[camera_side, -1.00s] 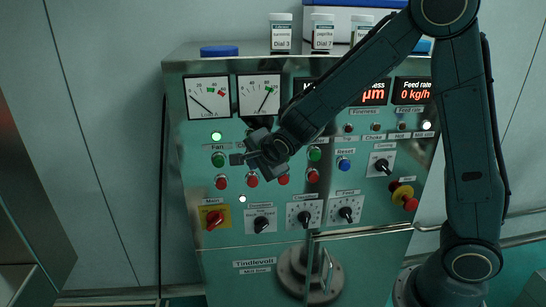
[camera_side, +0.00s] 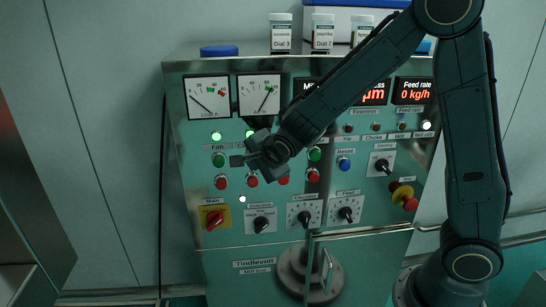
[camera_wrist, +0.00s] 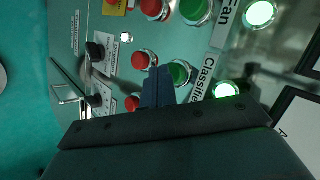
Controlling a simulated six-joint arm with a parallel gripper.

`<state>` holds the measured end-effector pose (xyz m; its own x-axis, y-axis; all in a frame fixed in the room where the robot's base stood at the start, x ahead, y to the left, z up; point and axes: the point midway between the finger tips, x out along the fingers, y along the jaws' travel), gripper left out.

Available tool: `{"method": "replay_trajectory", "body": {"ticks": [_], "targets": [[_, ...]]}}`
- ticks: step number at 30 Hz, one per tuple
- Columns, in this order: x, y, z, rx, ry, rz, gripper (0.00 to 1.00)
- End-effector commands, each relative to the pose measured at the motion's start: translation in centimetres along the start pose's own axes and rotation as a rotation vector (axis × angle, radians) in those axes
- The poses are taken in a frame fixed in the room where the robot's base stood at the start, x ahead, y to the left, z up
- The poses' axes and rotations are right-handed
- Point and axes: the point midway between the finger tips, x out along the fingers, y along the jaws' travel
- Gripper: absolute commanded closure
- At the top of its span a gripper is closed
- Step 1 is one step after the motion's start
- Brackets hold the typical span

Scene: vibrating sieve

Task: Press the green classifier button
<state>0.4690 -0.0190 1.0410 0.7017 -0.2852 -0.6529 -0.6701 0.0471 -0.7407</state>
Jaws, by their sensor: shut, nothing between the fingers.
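The green classifier button (camera_wrist: 180,72) shows in the wrist view beside the partly covered "Classifier" label (camera_wrist: 207,78). In the side view my gripper hides it. My gripper (camera_wrist: 160,72) is shut and empty, its fingertips right at the button's edge in the wrist view; I cannot tell whether they touch it. In the side view my gripper (camera_side: 238,160) is close in front of the panel, right of the green Fan button (camera_side: 218,160). The lamp above the classifier button (camera_side: 250,134) glows green; it also shows lit in the wrist view (camera_wrist: 226,90).
Red buttons sit below the green ones, including one under the gripper (camera_side: 252,181). The Fan lamp (camera_side: 216,136) is lit. A red main switch (camera_side: 214,218), several black dials and a red emergency stop (camera_side: 406,197) are on the panel. Jars (camera_side: 281,32) stand on top.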

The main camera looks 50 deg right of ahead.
Motion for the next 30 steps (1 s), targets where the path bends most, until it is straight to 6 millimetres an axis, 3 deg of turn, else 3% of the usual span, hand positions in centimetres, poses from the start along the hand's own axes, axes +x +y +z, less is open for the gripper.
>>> {"method": "replay_trajectory", "body": {"ticks": [20, 30], "targets": [[-0.7, 0.5, 0.5, -0.001, -0.002, 0.001, 1.00], [-2.1, 1.5, 1.6, -0.003, -0.003, 0.001, 1.00]]}}
